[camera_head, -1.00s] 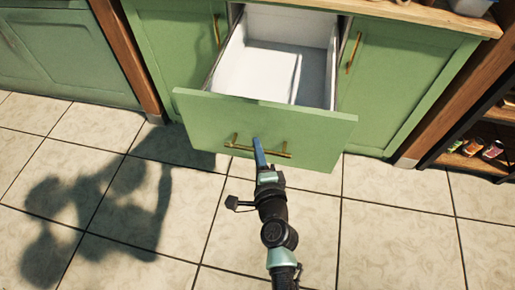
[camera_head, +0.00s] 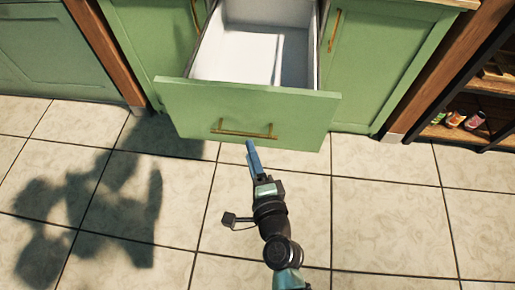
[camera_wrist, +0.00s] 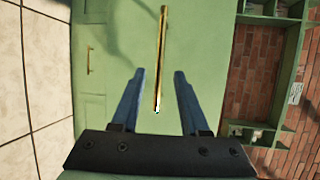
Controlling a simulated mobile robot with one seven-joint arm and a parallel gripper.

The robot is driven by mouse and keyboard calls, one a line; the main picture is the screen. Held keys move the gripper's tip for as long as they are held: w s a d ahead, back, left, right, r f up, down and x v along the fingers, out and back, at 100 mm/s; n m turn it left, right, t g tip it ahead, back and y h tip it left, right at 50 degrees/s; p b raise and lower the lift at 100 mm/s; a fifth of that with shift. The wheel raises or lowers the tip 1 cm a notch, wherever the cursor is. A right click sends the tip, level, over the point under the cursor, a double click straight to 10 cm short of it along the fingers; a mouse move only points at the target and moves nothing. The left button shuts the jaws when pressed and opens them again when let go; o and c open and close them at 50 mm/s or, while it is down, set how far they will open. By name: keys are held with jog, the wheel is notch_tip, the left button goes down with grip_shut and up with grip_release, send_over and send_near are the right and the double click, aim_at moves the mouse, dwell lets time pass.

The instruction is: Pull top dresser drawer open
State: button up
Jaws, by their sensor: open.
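The top drawer (camera_head: 300,112) of the green dresser is pulled well out, and its white inside (camera_head: 236,56) looks empty. Its brass bar handle (camera_head: 245,133) runs across the green front. My gripper (camera_head: 250,147) is just in front of and below the handle in the head view. In the wrist view the two blue fingers (camera_wrist: 160,75) are open and spread to either side of the handle (camera_wrist: 161,55) as seen, with nothing between them held. I cannot tell how far the fingertips are from the handle.
Green cupboard doors (camera_head: 385,70) flank the drawer, with wooden posts (camera_head: 105,55) beyond. An open shelf (camera_head: 475,105) with small jars stands at the right. The tiled floor (camera_head: 385,200) in front is clear.

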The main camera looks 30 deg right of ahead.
jog(key=shift+b+v, duration=0.35)
jog(key=shift+v, duration=2.4)
jog(key=w+a+r+n+t+y, duration=0.25)
jog(key=w+r+n, duration=0.2)
jog(key=r, duration=0.65)
jog(key=w+a+r+n+t+y, duration=0.1)
jog(key=w+a+r+n+t, duration=0.25)
jog(key=r, duration=0.75)
jog(key=w+a+r+n+y, duration=0.1)
jog(key=w+a+r+n, duration=0.4)
jog(key=r, duration=0.6)
jog(key=s+a+r+n+t+h, duration=0.1)
jog(key=s+r+n+t, duration=0.4)
jog(key=r, duration=0.8)
jog(key=s+a+r+n+t+h, duration=0.1)
jog(key=s+r+n, duration=0.2)
jog(key=s+r, duration=0.7)
jog(key=w+r+p, duration=0.2)
jog(key=r+p, duration=1)
jog(key=r, duration=0.1)
jog(key=w+r+p, duration=0.2)
jog(key=r+p, duration=1)
jog(key=r, duration=0.1)
jog(key=shift+r, duration=0.35)
jog(key=shift+d+f+y, duration=0.1)
jog(key=shift+f+y, duration=0.05)
jog(key=shift+y, duration=0.1)
